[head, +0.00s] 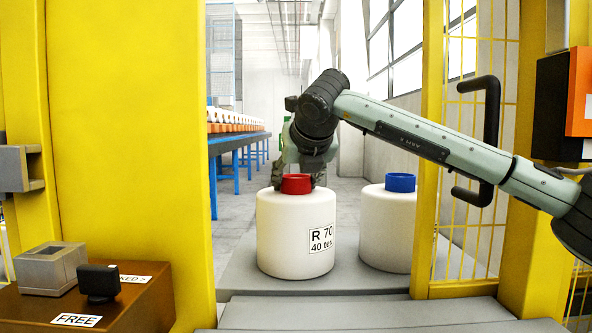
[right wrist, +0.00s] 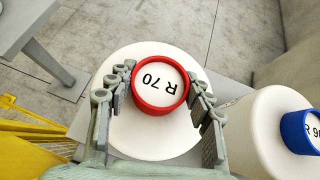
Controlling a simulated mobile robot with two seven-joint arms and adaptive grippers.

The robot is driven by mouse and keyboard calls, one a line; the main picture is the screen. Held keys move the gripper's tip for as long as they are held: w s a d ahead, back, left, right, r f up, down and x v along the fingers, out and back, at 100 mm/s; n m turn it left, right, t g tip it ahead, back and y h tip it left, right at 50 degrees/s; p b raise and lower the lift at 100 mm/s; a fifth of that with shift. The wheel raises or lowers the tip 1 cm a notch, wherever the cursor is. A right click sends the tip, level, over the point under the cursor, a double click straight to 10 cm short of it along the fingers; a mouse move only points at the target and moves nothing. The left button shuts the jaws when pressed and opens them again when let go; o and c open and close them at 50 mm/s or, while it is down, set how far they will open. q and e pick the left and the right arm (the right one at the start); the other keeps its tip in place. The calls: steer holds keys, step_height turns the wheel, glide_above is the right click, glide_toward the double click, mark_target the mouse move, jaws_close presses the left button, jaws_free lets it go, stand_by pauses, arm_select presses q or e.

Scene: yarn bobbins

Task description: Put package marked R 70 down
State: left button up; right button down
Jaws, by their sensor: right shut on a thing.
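The package marked R 70 (head: 290,240) is a white bobbin with a red collar (head: 297,184) on top and a label reading "R 70" and "40 tes". It stands upright on the grey platform (head: 330,309) in the head view. My right gripper (head: 298,178) reaches down from above and is shut on the red collar. In the right wrist view the fingers sit on both sides of the red collar (right wrist: 160,84), whose top reads R 70. The package's underside contact is hard to judge exactly. My left gripper is not in view.
A second white bobbin with a blue collar (head: 400,183) stands close on the right. Yellow posts (head: 432,130) frame the opening on both sides. A black door handle (head: 490,140) is at right. A blue table (head: 236,140) with several items stands behind. A brown box (head: 130,305) is at front left.

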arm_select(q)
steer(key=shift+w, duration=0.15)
arm_select(e)
steer(key=shift+r, duration=0.25)
steer(key=c, duration=1.1)
jaws_free()
steer(key=shift+f, duration=0.3)
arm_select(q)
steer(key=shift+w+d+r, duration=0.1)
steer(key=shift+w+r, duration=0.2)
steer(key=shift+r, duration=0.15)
arm_select(e)
steer(key=o, duration=0.5)
steer(key=shift+s, duration=0.1)
steer(key=shift+c, duration=0.2)
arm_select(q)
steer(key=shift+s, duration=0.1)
arm_select(e)
steer(key=shift+r, duration=0.15)
steer(key=shift+b+v, duration=0.35)
steer(key=shift+v, duration=0.45)
arm_select(q)
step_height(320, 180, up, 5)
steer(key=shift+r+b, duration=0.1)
steer(key=shift+b, duration=0.85)
arm_select(e)
steer(key=v, duration=1)
steer(key=shift+s, duration=0.15)
steer(key=shift+r, duration=0.1)
